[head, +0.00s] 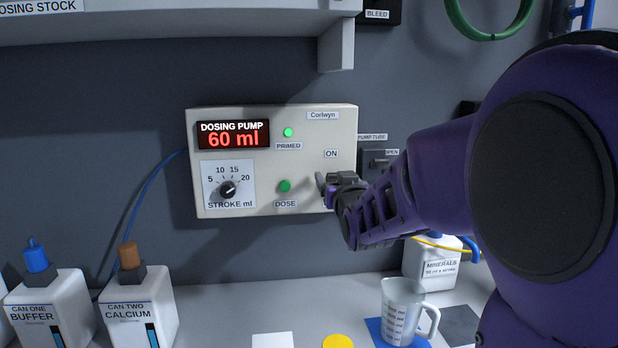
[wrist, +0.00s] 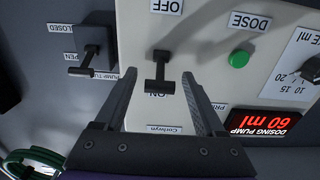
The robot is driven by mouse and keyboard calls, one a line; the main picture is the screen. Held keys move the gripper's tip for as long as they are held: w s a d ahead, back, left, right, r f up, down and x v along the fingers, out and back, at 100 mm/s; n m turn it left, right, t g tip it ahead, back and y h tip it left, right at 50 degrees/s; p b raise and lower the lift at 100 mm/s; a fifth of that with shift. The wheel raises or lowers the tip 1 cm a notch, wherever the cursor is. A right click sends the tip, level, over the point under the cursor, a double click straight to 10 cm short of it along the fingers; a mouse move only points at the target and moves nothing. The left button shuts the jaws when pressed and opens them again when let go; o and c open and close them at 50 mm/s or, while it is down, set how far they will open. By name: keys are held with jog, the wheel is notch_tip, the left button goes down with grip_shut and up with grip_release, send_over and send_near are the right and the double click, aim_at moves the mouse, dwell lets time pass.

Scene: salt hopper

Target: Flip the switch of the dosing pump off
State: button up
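The dosing pump (head: 265,180) is a pale panel on the wall with a red display reading 60 ml. Its switch (wrist: 159,70) is a dark lever with a crossbar, seen between the ON and OFF labels in the upside-down wrist view. The crossbar lies toward ON. My gripper (wrist: 159,76) is open, with one finger on each side of the lever and visible gaps to both. In the head view my gripper (head: 325,186) is at the panel's right side, below the ON label, and hides the switch.
The pump tube valve lever (wrist: 87,61) is close beside my gripper. The green dose button (head: 285,186) and stroke dial (head: 228,189) are left of it. A shelf (head: 180,22) hangs above. A jug (head: 402,310) and calcium can (head: 140,308) stand below.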

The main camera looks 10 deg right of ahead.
grip_shut()
jog(key=shift+f+b, duration=0.1)
jog(key=shift+b, duration=0.2)
